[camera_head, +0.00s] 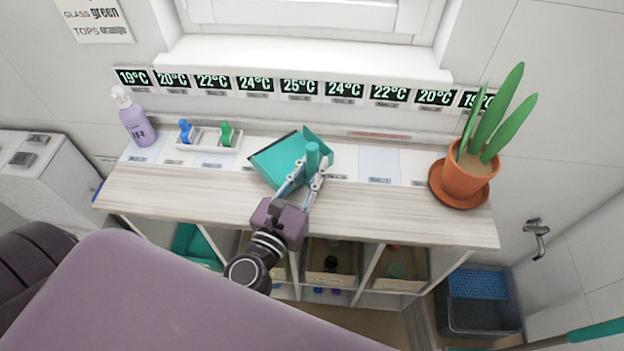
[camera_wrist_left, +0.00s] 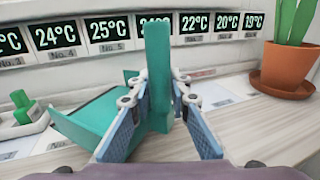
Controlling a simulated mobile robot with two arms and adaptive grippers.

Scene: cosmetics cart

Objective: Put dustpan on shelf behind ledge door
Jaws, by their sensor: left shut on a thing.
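The teal dustpan (camera_head: 281,160) is at the back of the wooden shelf top (camera_head: 200,195), in the middle of the head view. My left gripper (camera_head: 308,172) is shut on its upright handle. In the left wrist view the dustpan (camera_wrist_left: 95,118) tilts to the left, with its handle standing between the fingers of my left gripper (camera_wrist_left: 158,105). I cannot tell whether its lower edge touches the surface. No ledge door can be made out with certainty. My right gripper is not in view.
A potted plant (camera_head: 469,172) stands at the right end of the top. A lilac spray bottle (camera_head: 136,120) and a white tray (camera_head: 208,140) with blue and green items stand at the left. Open compartments with bins (camera_head: 330,262) lie below. The front strip of the top is clear.

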